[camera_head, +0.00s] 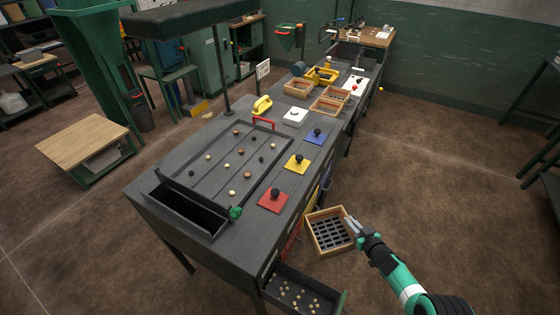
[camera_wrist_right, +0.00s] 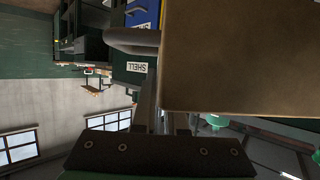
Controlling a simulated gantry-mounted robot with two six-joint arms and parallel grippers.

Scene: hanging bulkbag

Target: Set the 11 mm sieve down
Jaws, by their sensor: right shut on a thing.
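The sieve (camera_head: 312,238), a square wooden frame with a dark slotted grid, is held in the air beside the right side of the dark bench (camera_head: 190,150). My right gripper (camera_head: 351,224) is shut on the sieve's right-hand wall. In the right wrist view a brown wooden face of the sieve (camera_wrist_right: 240,60) fills the upper right, beside the gripper's fingers (camera_wrist_right: 158,95). The size marking of the sieve cannot be read. My left gripper is in neither view.
An open drawer (camera_head: 270,290) with several small pale pieces juts out at the bench's near end. Red (camera_head: 273,201), yellow (camera_head: 297,164) and blue (camera_head: 317,137) plates with dark knobs line the bench's right side. Several wooden frames (camera_head: 328,104) stand farther back.

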